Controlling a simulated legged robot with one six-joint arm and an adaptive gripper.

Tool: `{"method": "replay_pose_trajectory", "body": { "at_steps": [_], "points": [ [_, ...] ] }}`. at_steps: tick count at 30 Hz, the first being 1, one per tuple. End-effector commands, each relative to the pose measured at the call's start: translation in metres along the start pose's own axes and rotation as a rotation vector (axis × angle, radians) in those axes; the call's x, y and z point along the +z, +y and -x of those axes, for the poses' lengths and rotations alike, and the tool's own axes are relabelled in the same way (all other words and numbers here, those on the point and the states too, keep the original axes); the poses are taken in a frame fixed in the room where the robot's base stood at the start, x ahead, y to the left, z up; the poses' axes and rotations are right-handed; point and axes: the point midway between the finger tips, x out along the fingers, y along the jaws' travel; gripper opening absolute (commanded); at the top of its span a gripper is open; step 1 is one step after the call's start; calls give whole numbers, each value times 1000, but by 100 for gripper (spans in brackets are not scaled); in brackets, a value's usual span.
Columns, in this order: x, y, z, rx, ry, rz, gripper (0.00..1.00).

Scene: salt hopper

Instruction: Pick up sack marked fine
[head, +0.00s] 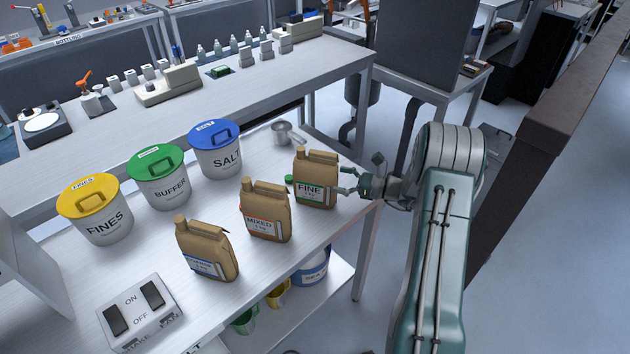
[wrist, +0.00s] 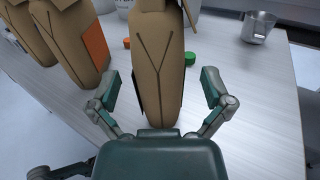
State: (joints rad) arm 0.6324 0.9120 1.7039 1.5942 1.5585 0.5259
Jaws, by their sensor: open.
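The sack marked FINE (head: 315,184) is a brown sack with a green label, standing upright at the right end of the row of sacks on the white table. My gripper (head: 352,182) is just to the right of it, open, with its fingers pointing at the sack. In the wrist view my gripper (wrist: 160,103) has a finger on each side of the sack's narrow seamed side (wrist: 158,75).
The sack marked MIXED (head: 266,212) stands left of FINE, with another brown sack (head: 207,250) beyond. Lidded buckets SALT (head: 216,158), BUFFER (head: 160,188) and FINES (head: 98,222) stand behind. A metal cup (head: 282,133) and a green cap (wrist: 190,56) are near FINE. A switch box (head: 140,312) is at front left.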

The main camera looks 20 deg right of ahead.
Motion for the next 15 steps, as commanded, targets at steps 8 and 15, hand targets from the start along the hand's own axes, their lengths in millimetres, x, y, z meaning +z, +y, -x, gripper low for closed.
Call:
{"method": "replay_pose_trajectory", "body": {
  "at_steps": [8,15],
  "points": [
    [2,1,-29,4,1,1,100],
    [2,0,-54,0,1,0,100]
  ]
}}
